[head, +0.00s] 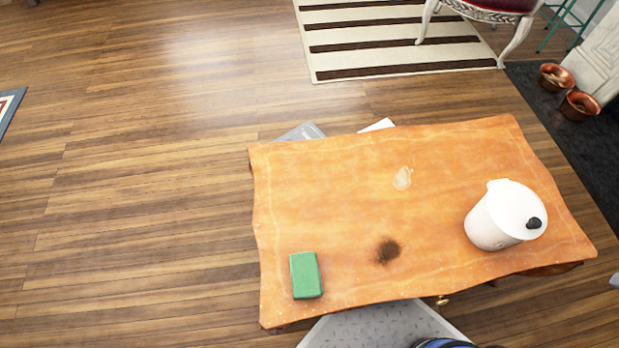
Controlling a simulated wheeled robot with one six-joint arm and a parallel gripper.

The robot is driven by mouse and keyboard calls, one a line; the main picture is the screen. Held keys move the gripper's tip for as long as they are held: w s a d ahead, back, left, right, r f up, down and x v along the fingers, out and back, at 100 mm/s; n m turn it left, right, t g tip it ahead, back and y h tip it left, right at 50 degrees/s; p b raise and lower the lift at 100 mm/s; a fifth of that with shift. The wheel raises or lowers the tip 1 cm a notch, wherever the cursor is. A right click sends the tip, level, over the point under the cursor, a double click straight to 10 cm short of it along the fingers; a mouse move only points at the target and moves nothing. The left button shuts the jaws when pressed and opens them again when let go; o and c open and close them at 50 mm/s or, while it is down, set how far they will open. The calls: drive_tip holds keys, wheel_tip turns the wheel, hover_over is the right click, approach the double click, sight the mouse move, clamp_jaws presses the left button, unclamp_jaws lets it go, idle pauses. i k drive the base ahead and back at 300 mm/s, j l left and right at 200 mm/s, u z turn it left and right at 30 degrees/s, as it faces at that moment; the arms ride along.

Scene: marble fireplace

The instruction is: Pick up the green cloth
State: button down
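A green block-shaped item (306,275), the only green thing on the wooden table (330,200), lies near the table's front left corner. It looks like a thick, folded cloth or a sponge; I cannot tell which. Nothing touches it. My gripper is not in view.
A white lidded pot (495,222) stands at the table's right. A dark stain (388,250) and a pale spill (402,178) mark the tabletop. Two copper bowls (580,105), a striped rug (385,40) and a chair (490,12) are beyond. Open wooden floor (130,200) lies left.

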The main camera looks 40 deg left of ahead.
sight(307, 281)
drive_tip(key=l+u, duration=0.2)
drive_tip(key=u, duration=0.25)
drive_tip(key=l+u, duration=0.2)
drive_tip(key=u, duration=0.25)
drive_tip(key=l+u, duration=0.2)
drive_tip(key=u, duration=0.25)
drive_tip(key=k+l+u, duration=0.15)
drive_tip(key=u, duration=0.3)
drive_tip(key=i+j+u, duration=0.15)
drive_tip(key=u, duration=0.25)
